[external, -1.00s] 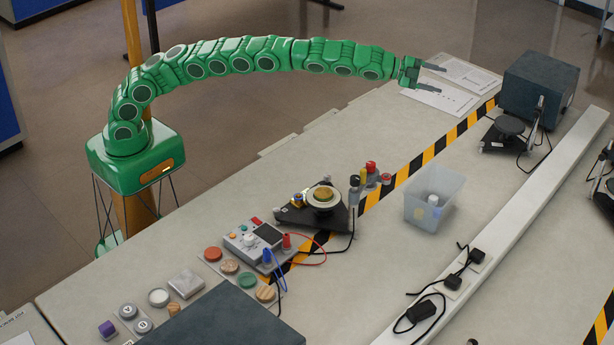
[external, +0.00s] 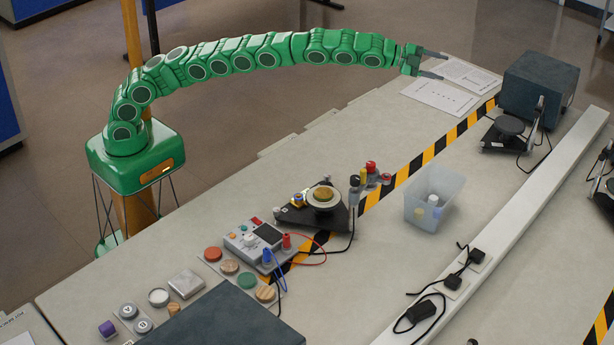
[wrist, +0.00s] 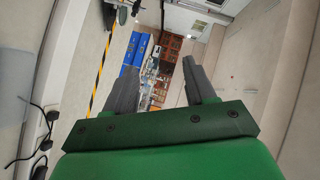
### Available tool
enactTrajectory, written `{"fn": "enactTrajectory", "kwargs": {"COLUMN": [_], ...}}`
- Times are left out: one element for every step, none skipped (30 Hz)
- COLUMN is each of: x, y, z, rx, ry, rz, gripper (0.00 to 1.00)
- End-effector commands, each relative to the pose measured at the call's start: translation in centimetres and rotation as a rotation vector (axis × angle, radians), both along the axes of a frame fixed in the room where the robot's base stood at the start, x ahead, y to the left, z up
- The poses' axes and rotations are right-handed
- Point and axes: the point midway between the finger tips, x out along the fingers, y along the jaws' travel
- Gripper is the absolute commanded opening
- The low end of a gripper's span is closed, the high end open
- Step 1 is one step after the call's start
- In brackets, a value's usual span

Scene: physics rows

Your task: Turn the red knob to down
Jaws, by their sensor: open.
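Several red parts show in the external view, and I cannot tell for sure which is the red knob. A round red disc (external: 213,254) sits at the end of a row of round pieces on the near-left bench. A red-topped part (external: 371,167) stands near the striped tape, and a red plug (external: 286,241) is on the grey meter box. No pointer mark is readable on any of them. My gripper (external: 444,66) is open and empty above the far-left bench edge, well away from these. Its two spread fingers also show in the wrist view (wrist: 160,66).
The grey meter box (external: 254,238) has red and blue cables. A dark triangular stand (external: 290,215) and a translucent bin (external: 415,215) are mid-bench. A dark box (external: 540,85) stands at the far end, with papers (external: 440,97) below my gripper. The bench's left strip is mostly clear.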

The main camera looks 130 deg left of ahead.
Motion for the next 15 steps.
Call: {"fn": "enactTrajectory", "kwargs": {"x": [0.0, 0.0, 0.0, 0.0, 0.0, 0.0, -0.1, -0.1, -0.1, -0.1, -0.1, -0.1, -0.1, -0.1, -0.1], "y": [0.0, 0.0, 0.0, 0.1, 0.0, 0.0, 0.0, 0.0, 0.0, 0.0, -0.1, -0.1, -0.1, -0.1, -0.1], "z": [0.3, 0.4, 0.6, 0.7, 0.8, 0.9, 0.9, 1.0, 1.1, 1.2, 1.2, 1.3, 1.3, 1.3, 1.4], "rx": [0.0, 0.0, 0.0, 0.0, 0.0, -0.001, -0.002, -0.002, -0.004, -0.005, -0.006, -0.007, -0.008, -0.01, -0.012], "ry": [-0.002, -0.002, -0.002, -0.002, 0.0, -0.002, -0.004, -0.005, -0.008, -0.01, -0.012, -0.014, -0.016, -0.018, -0.021], "rz": [0.0, 0.0, 0.0, 0.0, -0.001, 0.0, 0.001, 0.001, 0.001, 0.002, 0.001, 0.002, 0.002, 0.003, 0.003], "gripper": [0.55, 0.55, 0.55, 0.55, 0.55, 0.55, 0.55, 0.55, 0.55, 0.55, 0.55, 0.55, 0.55, 0.55, 0.55]}}
